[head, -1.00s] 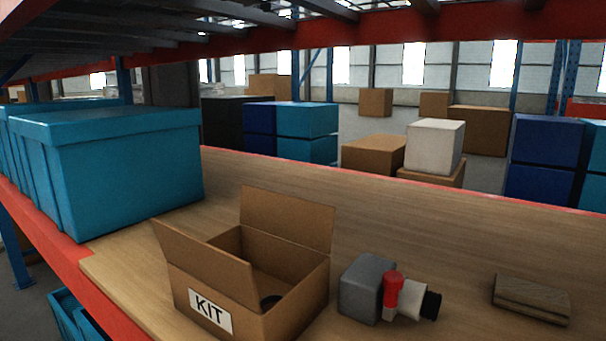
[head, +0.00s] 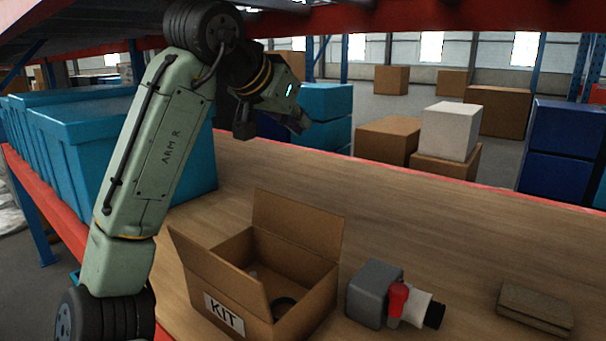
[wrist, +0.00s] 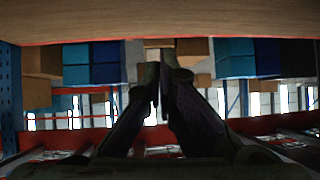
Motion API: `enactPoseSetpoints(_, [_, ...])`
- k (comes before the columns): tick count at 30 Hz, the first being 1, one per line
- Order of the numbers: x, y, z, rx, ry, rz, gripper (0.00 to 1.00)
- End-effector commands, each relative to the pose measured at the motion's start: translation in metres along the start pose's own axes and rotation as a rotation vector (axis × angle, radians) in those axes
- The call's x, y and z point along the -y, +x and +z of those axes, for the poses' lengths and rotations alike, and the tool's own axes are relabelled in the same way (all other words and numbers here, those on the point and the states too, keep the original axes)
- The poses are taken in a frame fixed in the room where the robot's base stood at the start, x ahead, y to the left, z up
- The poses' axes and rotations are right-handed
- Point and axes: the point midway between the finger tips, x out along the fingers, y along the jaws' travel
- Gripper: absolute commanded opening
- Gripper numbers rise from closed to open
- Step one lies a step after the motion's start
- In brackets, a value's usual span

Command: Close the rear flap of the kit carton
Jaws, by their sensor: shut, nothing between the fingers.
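The kit carton (head: 290,312) stands on the wooden shelf, with a white KIT label on its near side. Its rear flap (head: 298,232) stands up, leaning slightly back. The opposite flap (head: 218,270), on the label side, is also raised and slants outward. A dark round item lies inside, partly hidden by that flap. My gripper (head: 298,121) is above and beyond the carton in the head view, clear of both flaps. In the wrist view my gripper (wrist: 161,92) has its fingers together with nothing held. The carton does not show in the wrist view.
A grey block with a red and white fitting (head: 375,295) sits close right of the carton. A flat brown block (head: 536,310) lies farther right. Teal bins (head: 75,150) stand at left. Shelf behind the carton is clear; a red beam (head: 450,20) runs overhead.

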Motion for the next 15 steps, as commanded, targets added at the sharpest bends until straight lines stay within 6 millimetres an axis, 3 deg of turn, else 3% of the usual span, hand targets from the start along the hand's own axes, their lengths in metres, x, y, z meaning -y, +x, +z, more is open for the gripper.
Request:
enactPoseSetpoints(3, [-0.019, -0.008, 0.021, 0.269, 0.007, 0.046, 0.0])
enactPoseSetpoints(6, [-0.028, -0.016, 0.035, 0.406, 0.006, 0.071, 0.0])
enactPoseSetpoints(11, [-0.032, -0.019, 0.045, 0.48, 0.006, 0.087, 0.0])
enactPoseSetpoints(15, [-0.034, -0.003, 0.053, 0.479, 0.008, 0.091, 0.0])
